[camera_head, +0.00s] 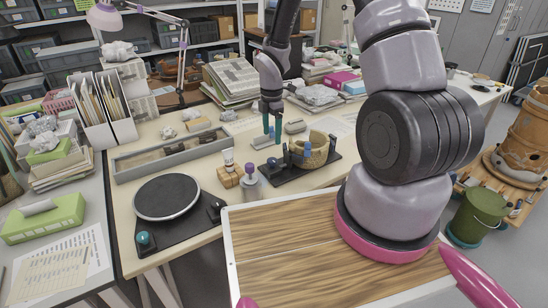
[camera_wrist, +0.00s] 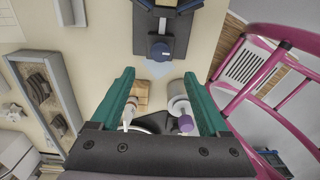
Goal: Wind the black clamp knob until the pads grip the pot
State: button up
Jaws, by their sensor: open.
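The pot (camera_head: 314,153), a tan open bowl-like vessel, sits in the black clamp (camera_head: 297,173) on the table, with blue pads (camera_head: 307,149) beside it. A dark round knob (camera_head: 271,163) shows at the clamp's near left end; in the wrist view it is a dark blue-black disc (camera_wrist: 160,52). My gripper (camera_head: 271,138) hangs above and behind this end of the clamp in the head view. In the wrist view its teal fingers (camera_wrist: 159,75) are wide apart with nothing held, and the knob lies beyond the tips. Whether the pads touch the pot is unclear.
A wooden block (camera_head: 228,176) and a white jar with a purple cap (camera_head: 250,183) stand just left of the clamp. A turntable (camera_head: 167,197) and a long grey tray (camera_head: 170,157) lie farther left. A pink frame (camera_wrist: 228,75) shows right in the wrist view.

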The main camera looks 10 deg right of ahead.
aim_at(272, 160)
notch_tip(272, 160, down, 10)
jog(key=shift+f, duration=0.2)
dwell(0.3)
grip_shut()
